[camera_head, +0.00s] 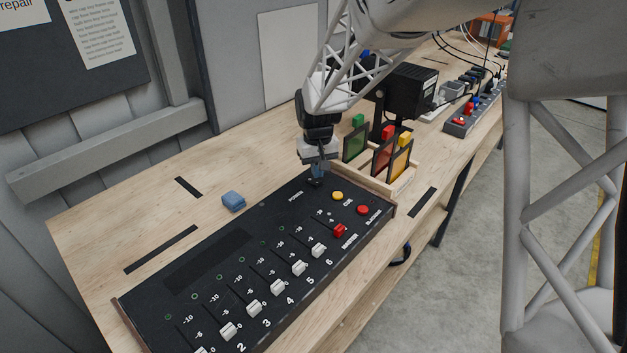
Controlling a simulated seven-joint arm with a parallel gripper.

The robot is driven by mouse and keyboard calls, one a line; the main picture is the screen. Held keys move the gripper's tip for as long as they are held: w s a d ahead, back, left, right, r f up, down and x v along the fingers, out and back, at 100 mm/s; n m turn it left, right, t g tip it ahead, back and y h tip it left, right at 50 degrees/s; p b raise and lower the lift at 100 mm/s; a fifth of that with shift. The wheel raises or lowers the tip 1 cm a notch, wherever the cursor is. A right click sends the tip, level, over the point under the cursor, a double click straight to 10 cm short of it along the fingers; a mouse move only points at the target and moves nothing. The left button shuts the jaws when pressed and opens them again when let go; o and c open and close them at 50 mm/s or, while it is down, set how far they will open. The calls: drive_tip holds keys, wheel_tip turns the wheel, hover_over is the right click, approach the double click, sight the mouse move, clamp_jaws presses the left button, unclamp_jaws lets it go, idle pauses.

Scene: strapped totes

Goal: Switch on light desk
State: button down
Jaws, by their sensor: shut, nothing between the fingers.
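The light desk (215,255) is a black console with wooden end cheeks, lying on the wooden table. It has a row of white faders (277,287), a red master fader (339,231), a yellow button (337,196) and a red button (363,210). The label POWER (296,196) is printed near its far edge. My gripper (317,181) points down at the far right part of the desk, just right of that label. It is shut and empty. Its tips hide the panel below, and I cannot tell whether they touch a switch there.
A wooden rack (375,182) with green, red and yellow filter frames stands just behind the desk's right end. A blue block (233,201) lies left of my gripper. A black lamp housing (410,91) and a power strip (470,117) stand farther back. The table's left part is mostly clear.

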sight(318, 182)
drive_tip(key=shift+f, duration=1.3)
idle(1.2)
drive_tip(key=shift+r, duration=3.55)
